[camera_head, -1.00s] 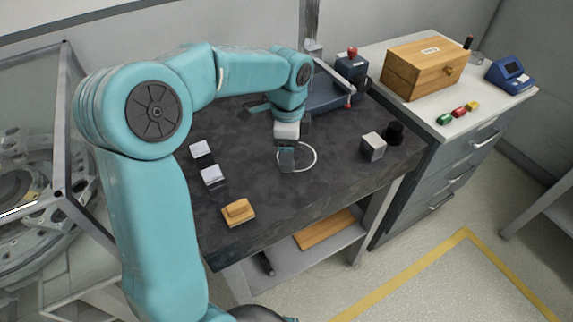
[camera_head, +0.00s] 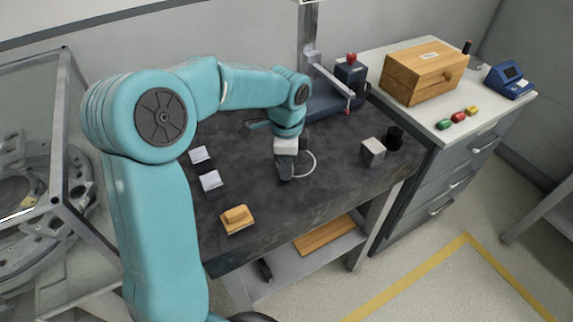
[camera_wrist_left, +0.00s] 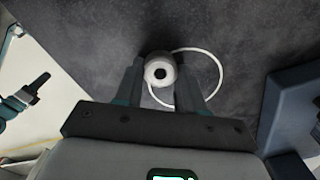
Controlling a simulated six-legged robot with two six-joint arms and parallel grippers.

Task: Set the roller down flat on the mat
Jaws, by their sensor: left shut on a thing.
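My left gripper (camera_head: 286,172) is low over the dark mottled top (camera_head: 335,185) of the workbench. It is shut on the roller (camera_wrist_left: 160,72), a pale round piece with a dark centre hole, seen end-on between the fingers in the left wrist view. The roller overlaps the left part of a white ring outline (camera_wrist_left: 219,62) on the dark surface. In the head view the gripper hides the roller and part of the ring (camera_head: 316,163). I see no separate mat edge and cannot tell whether the roller touches the surface. A dark gripper (camera_wrist_left: 35,92) on a teal arm shows at the wrist view's left edge.
Two pale blocks (camera_head: 211,180) and a wooden block (camera_head: 236,219) lie at the left of the bench. A grey cube (camera_head: 373,151) and black cylinder (camera_head: 394,138) stand right. A blue-grey fixture (camera_head: 352,77) stands behind. The surface between is clear.

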